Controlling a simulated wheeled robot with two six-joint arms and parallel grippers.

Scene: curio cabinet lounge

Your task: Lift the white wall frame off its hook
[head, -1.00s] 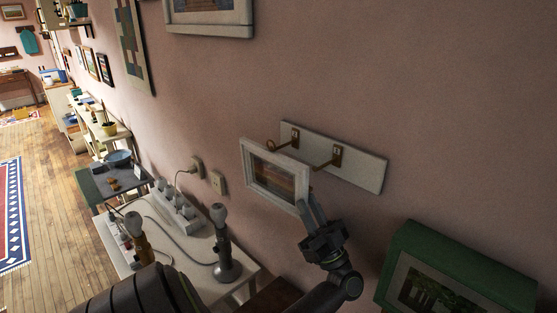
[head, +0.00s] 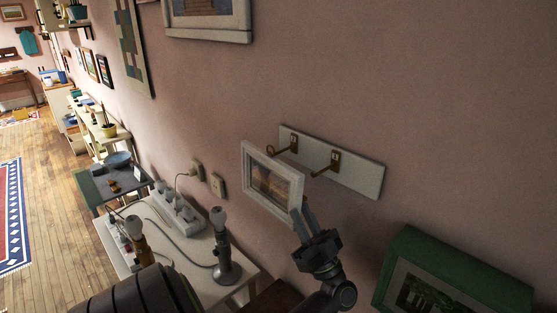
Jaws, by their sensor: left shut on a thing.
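The white wall frame (head: 249,172) holds a small picture and stands in front of the left part of a pale hook board (head: 358,178) on the pink wall. The board carries two brass hooks; the right hook (head: 326,168) shows bare, and the left hook (head: 283,150) shows just above the frame's top edge. My left gripper (head: 302,205) is shut on the frame at its lower right corner. Whether the frame still touches the left hook I cannot tell. My right gripper does not show.
Below left, a white table (head: 198,249) bears a power strip (head: 178,213) and two bulb lamps, one at its right end (head: 222,245). A green framed box (head: 455,262) is at lower right. A larger picture (head: 208,20) hangs above. The wall right of the board is clear.

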